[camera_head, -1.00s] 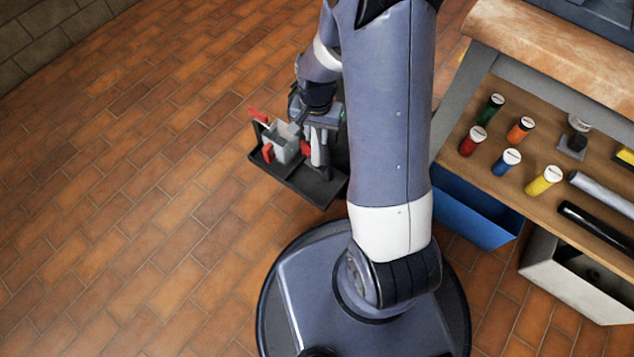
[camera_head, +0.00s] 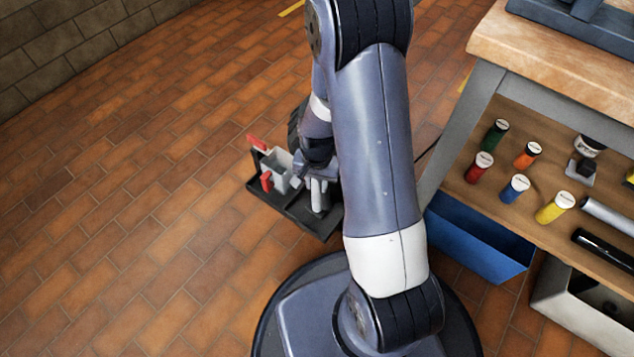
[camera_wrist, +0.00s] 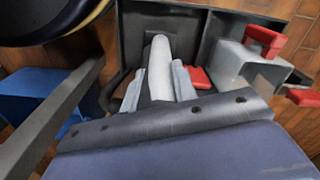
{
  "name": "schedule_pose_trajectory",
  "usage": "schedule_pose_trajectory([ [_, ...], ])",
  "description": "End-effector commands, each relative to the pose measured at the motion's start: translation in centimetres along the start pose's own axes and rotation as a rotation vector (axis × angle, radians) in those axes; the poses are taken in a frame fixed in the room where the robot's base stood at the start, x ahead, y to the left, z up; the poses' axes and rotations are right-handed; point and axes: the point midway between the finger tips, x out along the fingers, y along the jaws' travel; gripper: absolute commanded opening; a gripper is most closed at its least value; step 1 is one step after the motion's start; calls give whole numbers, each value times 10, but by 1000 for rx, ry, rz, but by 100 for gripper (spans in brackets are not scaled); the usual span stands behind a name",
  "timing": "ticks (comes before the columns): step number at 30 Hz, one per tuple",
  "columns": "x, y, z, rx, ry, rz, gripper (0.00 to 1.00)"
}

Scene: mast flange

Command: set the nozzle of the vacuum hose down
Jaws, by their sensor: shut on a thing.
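The nozzle (camera_wrist: 158,66) is a pale grey tube between my gripper's fingers (camera_wrist: 160,83) in the wrist view. My gripper is shut on it. In the head view my gripper (camera_head: 318,184) is beyond my arm, over the near right part of a dark tray (camera_head: 312,226). The nozzle's far end lies over the tray, but I cannot tell whether it touches it. A black curved piece, maybe the hose, shows left of the fingers in the wrist view; most of it is hidden.
A grey box (camera_head: 276,172) with red handles stands in the tray's left part. At right is a workbench with a shelf (camera_head: 470,205) of coloured cylinders. A blue bin (camera_head: 480,238) and a pale bin (camera_head: 570,310) sit below. The brick floor at left is clear.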

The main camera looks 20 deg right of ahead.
Motion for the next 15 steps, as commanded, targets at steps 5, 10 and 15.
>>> schedule_pose_trajectory([
  [5,3,0,0,0,0,0,32],
  [10,2,0,0,0,0,0,46],
  [15,2,0,0,0,0,0,49],
])
